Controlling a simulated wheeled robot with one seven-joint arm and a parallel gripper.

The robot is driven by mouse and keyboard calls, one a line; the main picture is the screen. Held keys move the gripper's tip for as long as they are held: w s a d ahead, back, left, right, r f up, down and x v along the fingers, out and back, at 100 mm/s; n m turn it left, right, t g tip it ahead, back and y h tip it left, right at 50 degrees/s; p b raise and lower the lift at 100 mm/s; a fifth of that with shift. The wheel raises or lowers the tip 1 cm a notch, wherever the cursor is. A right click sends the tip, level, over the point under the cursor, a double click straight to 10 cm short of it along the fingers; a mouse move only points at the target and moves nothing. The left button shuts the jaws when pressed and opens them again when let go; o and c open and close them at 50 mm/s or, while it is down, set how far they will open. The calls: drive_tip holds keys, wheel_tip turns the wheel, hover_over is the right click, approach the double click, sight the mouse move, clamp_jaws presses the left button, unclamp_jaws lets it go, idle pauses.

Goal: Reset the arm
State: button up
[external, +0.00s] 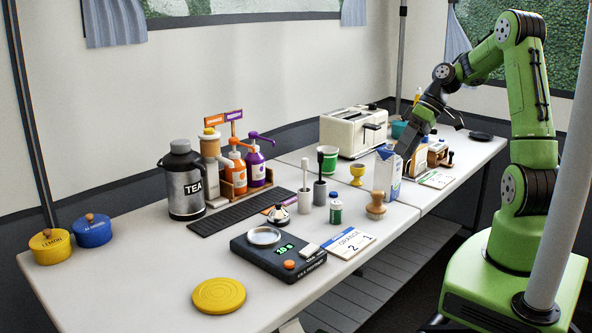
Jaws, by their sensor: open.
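My green arm stands at the right and bends over the far half of the table. My gripper (405,150) points down beside the blue and white milk carton (386,174), close to its upper right side. I cannot tell whether it touches the carton. The jaws are open, and their tips are small and partly hidden by the carton. The carton stands upright on the white table (140,270).
A wooden stamp-like object (376,206) stands just in front of the carton. A yellow egg cup (357,174), a green cup (327,160) and a toaster (353,131) stand left and behind. A grey pole (566,180) rises at the right. The table's front left is mostly clear.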

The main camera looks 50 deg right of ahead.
drive_tip(key=s+a+r+h+p, duration=0.4)
drive_tip(key=s+a+r, duration=0.4)
drive_tip(key=r, duration=0.4)
drive_tip(key=s+r+m+t+h+p, duration=0.2)
drive_tip(key=s+r, duration=0.3)
drive_tip(key=s, duration=0.4)
drive_tip(key=shift+s+a+r+t+p, duration=0.2)
drive_tip(key=shift+s+a+t+p, duration=0.2)
drive_tip(key=shift+p, duration=0.5)
